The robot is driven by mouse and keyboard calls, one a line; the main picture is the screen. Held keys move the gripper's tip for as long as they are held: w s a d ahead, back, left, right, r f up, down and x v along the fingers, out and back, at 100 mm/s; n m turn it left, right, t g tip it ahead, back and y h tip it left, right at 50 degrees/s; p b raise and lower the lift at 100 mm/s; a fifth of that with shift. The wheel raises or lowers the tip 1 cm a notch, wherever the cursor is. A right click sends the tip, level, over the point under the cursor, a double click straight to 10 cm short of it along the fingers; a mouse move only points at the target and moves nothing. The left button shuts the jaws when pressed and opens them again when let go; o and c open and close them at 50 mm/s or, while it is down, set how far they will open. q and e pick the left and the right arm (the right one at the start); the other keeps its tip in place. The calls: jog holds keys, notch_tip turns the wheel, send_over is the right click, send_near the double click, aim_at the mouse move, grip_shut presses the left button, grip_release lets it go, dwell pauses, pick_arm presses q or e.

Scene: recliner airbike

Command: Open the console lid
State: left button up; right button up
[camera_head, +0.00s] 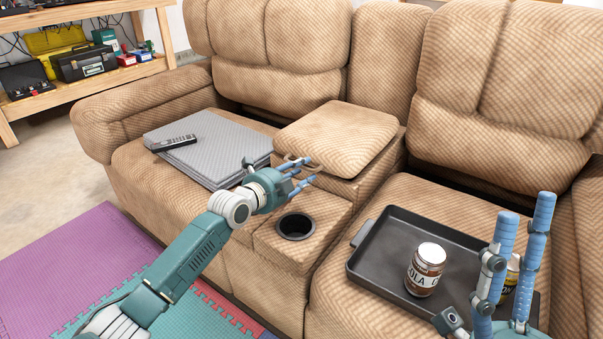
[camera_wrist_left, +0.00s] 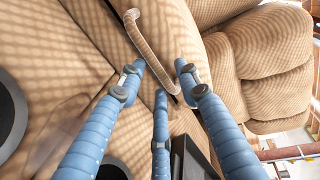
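The console lid (camera_head: 340,135) is a padded tan cushion between the two seats and looks closed on the console. A tan loop handle (camera_head: 292,161) is at its front edge; it also shows in the left wrist view (camera_wrist_left: 150,45). My left gripper (camera_head: 304,175) is at the lid's front edge, its blue fingers spread around the handle's near end. In the left wrist view the fingers (camera_wrist_left: 158,80) are apart; I cannot tell whether any touches the handle. My right gripper (camera_head: 515,225) is open and empty, fingers pointing up, above the right seat.
A cup holder (camera_head: 296,227) sits in front of the lid. A grey folded item (camera_head: 215,150) with a remote (camera_head: 174,143) lies on the left seat.

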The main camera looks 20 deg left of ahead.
pick_arm(q)
grip_shut()
